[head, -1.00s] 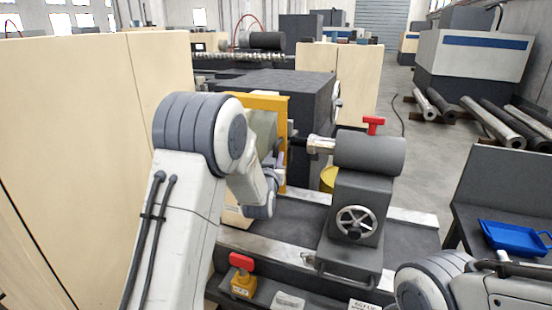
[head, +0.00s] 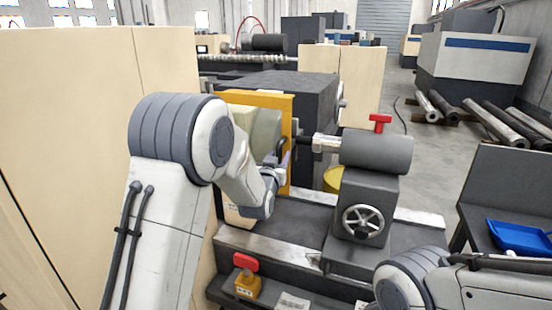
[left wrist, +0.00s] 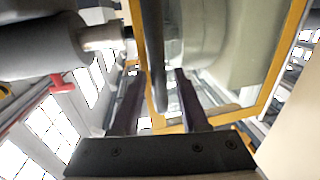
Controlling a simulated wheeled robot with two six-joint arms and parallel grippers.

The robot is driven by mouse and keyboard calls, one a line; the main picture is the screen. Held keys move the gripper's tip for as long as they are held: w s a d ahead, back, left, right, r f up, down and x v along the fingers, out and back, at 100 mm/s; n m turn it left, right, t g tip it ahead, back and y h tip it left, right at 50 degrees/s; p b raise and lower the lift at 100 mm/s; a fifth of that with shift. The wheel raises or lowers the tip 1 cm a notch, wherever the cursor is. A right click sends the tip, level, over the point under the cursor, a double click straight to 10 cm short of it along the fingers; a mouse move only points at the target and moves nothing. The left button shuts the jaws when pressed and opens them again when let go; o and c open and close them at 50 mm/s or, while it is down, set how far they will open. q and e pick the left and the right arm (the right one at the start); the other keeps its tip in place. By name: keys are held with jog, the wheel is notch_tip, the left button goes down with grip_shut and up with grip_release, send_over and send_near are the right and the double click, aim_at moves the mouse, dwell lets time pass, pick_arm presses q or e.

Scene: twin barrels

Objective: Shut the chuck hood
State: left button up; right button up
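The chuck hood has a yellow frame (head: 262,98) with a clear panel and stands at the headstock end of the lathe, left of the tailstock. In the left wrist view its yellow frame (left wrist: 292,40) surrounds the pale, rounded chuck area. A dark upright bar (left wrist: 156,50), which looks like the hood's handle, runs down between my fingers. My left gripper (head: 284,163) is at the hood's near side, partly hidden by my own arm. In the left wrist view my left gripper (left wrist: 160,85) has its fingers apart, one either side of the bar, with gaps. My right gripper is out of view.
The grey tailstock (head: 376,152) with a red lever and handwheel stands right of the hood. A red-topped switch (head: 245,270) is at the front. A tall cream panel (head: 70,120) closes off the left. A blue tray (head: 520,236) lies at right.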

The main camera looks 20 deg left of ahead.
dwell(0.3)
pick_arm(q)
jog(key=shift+s, duration=0.35)
jog(key=s+b, duration=0.4)
jog(key=s, duration=0.5)
jog(key=shift+s+d, duration=0.15)
jog(key=shift+s, duration=0.25)
